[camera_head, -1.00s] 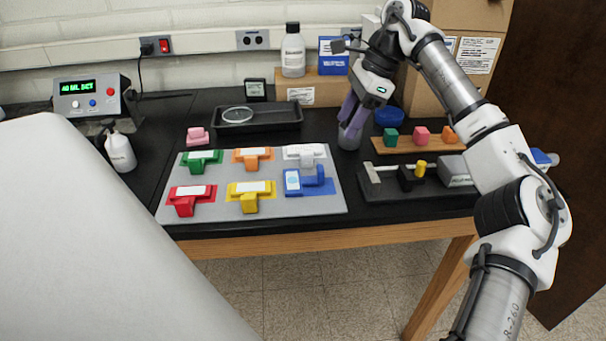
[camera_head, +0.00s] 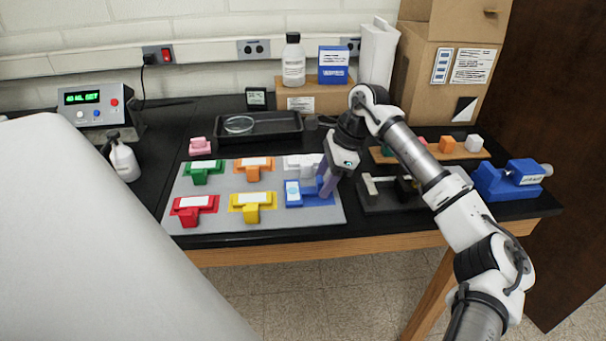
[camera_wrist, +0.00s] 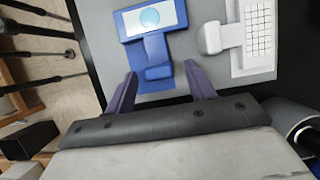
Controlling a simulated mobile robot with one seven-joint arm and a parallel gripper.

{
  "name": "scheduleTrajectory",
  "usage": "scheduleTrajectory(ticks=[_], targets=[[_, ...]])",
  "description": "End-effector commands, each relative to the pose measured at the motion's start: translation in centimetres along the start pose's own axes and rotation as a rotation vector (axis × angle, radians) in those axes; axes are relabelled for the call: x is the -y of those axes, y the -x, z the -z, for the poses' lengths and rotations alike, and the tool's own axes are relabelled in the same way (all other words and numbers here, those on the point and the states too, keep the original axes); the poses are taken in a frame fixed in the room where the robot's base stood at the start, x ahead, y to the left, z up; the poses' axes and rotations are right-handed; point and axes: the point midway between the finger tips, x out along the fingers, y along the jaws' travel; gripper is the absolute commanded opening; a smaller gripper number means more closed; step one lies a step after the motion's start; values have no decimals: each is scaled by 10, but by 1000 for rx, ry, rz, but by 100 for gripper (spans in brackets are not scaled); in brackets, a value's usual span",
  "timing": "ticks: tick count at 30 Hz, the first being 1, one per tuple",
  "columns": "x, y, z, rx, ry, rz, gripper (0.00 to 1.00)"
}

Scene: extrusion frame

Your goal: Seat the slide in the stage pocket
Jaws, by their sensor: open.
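Several coloured T-shaped blocks with pale labels lie on a grey mat (camera_head: 236,222). The blue block (camera_head: 294,195) is at the mat's near right corner; its label carries a light blue disc, seen in the wrist view (camera_wrist: 150,18). My gripper (camera_head: 327,188) is low over its right end. In the wrist view my open fingers (camera_wrist: 160,75) stand either side of the blue stem, with gaps showing. I cannot tell which block is the slide. A dark fixture (camera_head: 380,208) right of the mat may be the stage; my arm hides much of it, and no pocket is clear.
The white block (camera_wrist: 257,38) lies close beside the blue one. A black tray (camera_head: 285,125) stands behind the mat. A blue vise-like device (camera_head: 510,180) is at the right table end. A spray bottle (camera_head: 123,160) stands left. The table's front edge is close to the mat.

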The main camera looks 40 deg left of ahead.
Motion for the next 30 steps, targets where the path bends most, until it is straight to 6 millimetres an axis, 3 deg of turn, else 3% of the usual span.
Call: scheduleTrajectory(ticks=[7, 18, 20, 30], targets=[[0, -3, 0, -1, 0, 1, 55], [0, -3, 0, 0, 0, 1, 7], [0, -3, 0, 0, 0, 1, 3], [1, 4, -3, -1, 0, 2, 3]])
